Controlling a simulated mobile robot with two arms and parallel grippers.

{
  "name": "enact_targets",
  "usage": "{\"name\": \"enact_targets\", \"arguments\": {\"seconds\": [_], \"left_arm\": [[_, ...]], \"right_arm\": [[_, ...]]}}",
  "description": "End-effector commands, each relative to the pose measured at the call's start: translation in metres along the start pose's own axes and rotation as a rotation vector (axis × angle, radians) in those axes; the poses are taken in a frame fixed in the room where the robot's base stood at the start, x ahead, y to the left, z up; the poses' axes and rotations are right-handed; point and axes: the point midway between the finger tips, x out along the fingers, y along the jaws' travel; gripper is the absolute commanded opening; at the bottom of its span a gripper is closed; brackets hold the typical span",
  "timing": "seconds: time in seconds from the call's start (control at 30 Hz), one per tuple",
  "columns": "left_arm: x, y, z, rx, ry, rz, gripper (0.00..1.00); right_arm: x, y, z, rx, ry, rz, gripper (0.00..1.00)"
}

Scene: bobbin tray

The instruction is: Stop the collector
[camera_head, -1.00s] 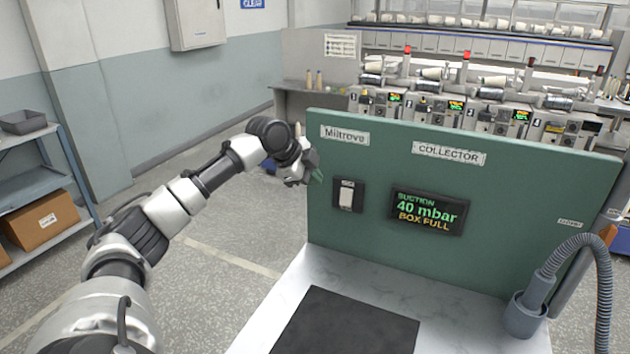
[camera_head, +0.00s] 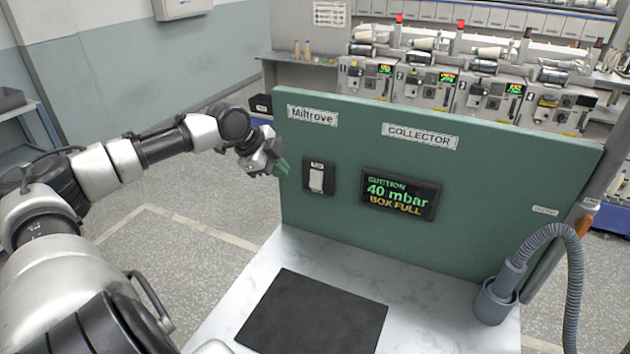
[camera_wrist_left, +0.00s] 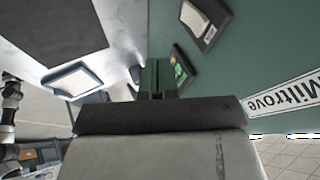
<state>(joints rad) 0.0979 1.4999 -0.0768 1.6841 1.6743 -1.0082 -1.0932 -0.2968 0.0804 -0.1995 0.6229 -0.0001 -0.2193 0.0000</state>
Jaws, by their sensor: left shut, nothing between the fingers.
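The collector is a green upright panel (camera_head: 480,215) with "Miltrove" and "COLLECTOR" labels. A white rocker switch (camera_head: 317,180) in a dark plate sits on its left part; it also shows in the left wrist view (camera_wrist_left: 203,20). Right of the switch, a display (camera_head: 401,194) reads "SUCTION 40 mbar BOX FULL". My left gripper (camera_head: 283,168) is shut and empty, at the panel's left side, just left of the switch. In the left wrist view its fingers (camera_wrist_left: 157,78) partly cover the display; contact with the panel cannot be told. My right gripper is out of view.
A white marbled worktop (camera_head: 235,300) with a dark mat (camera_head: 312,315) lies before the panel. A grey hose in a cup (camera_head: 494,302) stands at its right end. Winding machines (camera_head: 440,85) stand behind the panel. Open floor lies to the left.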

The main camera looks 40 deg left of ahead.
Motion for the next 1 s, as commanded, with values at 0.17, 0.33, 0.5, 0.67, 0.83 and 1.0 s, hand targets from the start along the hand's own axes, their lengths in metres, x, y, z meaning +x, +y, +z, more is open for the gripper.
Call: {"name": "enact_targets", "arguments": {"seconds": [0.17,0.33,0.5,0.67,0.83,1.0], "left_arm": [[0.0,0.0,0.0,0.0,0.0,-0.001,0.0],[0.001,-0.001,0.0,-0.002,0.001,-0.001,0.0],[0.011,-0.002,0.0,-0.006,0.006,-0.004,0.0],[0.036,-0.002,-0.003,-0.005,0.007,-0.001,0.0],[0.072,-0.002,-0.003,-0.005,0.005,0.001,0.0],[0.102,-0.009,-0.003,-0.005,0.004,-0.004,0.0]], "right_arm": [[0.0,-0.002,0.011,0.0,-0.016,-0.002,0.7],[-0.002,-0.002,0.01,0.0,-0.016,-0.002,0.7],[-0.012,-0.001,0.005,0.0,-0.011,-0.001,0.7],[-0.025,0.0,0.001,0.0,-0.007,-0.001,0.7],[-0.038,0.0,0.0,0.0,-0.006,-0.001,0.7],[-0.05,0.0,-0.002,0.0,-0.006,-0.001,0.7]]}}
